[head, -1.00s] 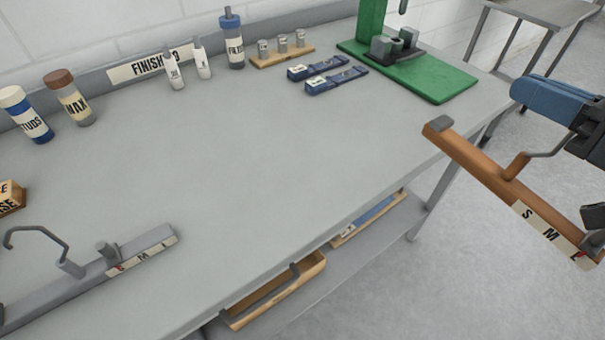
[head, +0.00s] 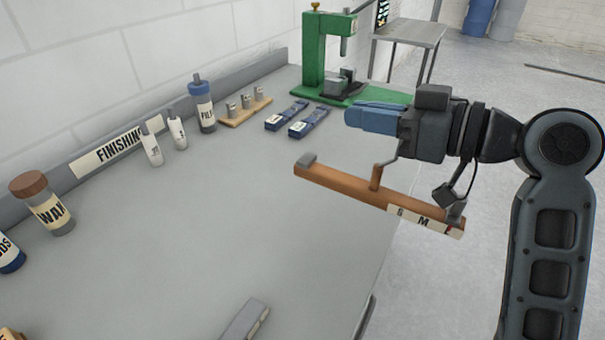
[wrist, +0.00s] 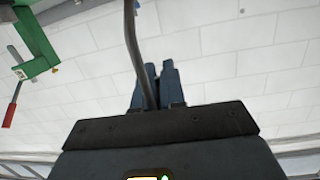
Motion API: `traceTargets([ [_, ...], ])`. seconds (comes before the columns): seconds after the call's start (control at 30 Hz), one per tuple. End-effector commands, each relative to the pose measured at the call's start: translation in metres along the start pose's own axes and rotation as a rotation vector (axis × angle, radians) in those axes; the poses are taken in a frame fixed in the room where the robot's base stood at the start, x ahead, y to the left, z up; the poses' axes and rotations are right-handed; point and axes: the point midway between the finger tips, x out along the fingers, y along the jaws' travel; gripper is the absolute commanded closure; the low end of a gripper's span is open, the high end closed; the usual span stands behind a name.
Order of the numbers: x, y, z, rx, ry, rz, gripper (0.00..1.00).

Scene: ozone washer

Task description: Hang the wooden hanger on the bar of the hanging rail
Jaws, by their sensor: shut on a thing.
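The wooden hanger (head: 345,188) is a brown bar with grey ends and a size label showing S and M at its right end. It hangs below my gripper (head: 366,118) from its grey hook, in the air over the right edge of the bench. My gripper has blue fingers and is shut on the hook. In the wrist view the hook's dark rod (wrist: 134,45) rises beside the blue fingers (wrist: 157,86); the wooden bar is out of that view. I cannot make out the hanging rail in either view.
The grey bench (head: 230,235) has a clear middle. A grey bar end (head: 246,320) lies at the front. A side table (head: 410,32) stands behind, with open floor right.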

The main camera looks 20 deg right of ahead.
Motion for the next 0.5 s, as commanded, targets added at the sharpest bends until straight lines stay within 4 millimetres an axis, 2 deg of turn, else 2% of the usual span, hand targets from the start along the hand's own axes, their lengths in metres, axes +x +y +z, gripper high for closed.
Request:
traceTargets([
  [0.03,0.013,0.0,0.004,0.005,-0.002,-0.004,1.0],
  [0.3,0.071,0.006,0.028,0.002,-0.002,-0.003,1.0],
  [0.5,0.096,0.009,0.038,0.0,0.0,-0.002,1.0],
])
